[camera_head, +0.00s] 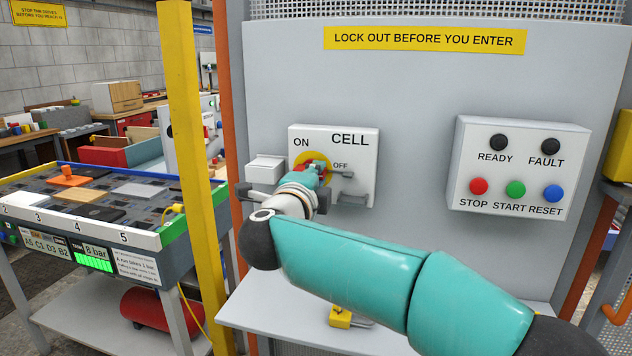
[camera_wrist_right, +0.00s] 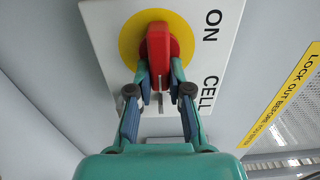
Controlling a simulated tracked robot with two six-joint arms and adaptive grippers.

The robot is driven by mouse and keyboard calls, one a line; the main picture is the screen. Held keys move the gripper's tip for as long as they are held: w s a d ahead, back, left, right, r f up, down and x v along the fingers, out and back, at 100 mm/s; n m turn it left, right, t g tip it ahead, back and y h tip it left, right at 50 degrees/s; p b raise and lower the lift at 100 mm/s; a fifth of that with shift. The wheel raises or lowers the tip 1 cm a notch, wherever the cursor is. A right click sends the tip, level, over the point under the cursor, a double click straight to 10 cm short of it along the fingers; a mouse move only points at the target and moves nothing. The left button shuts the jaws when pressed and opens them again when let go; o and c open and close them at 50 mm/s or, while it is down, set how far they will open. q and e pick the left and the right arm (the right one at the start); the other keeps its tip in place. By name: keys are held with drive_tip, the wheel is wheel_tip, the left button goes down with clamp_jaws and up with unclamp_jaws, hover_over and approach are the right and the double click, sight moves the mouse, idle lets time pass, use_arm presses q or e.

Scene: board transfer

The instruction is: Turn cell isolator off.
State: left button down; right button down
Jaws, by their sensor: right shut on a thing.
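The cell isolator (camera_head: 362,138) is a pale box marked CELL, ON and OFF on the grey panel. Its red rotary handle (camera_wrist_right: 157,48) sits on a yellow disc (camera_wrist_right: 130,42). In the right wrist view the handle's long side runs up and down, with ON to its right; the OFF mark is not visible there. My right gripper (camera_wrist_right: 159,88) is shut on the red handle, one finger on each side. In the head view my right gripper (camera_head: 318,172) covers much of the handle, so its exact angle is hard to tell. My left gripper is not in view.
A button box (camera_head: 520,166) with lamps and STOP, START and RESET buttons is right of the isolator. A yellow padlock-like item (camera_head: 340,318) lies on the shelf (camera_head: 270,312) below. A yellow post (camera_head: 186,150) and a workbench (camera_head: 150,238) stand at left.

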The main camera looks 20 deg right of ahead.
drive_tip(key=shift+f, duration=0.35)
drive_tip(key=c, duration=1.1)
unclamp_jaws()
drive_tip(key=shift+d, duration=0.1)
drive_tip(key=shift+r, duration=0.15)
drive_tip(key=shift+s, duration=0.1)
drive_tip(key=v, duration=1.2)
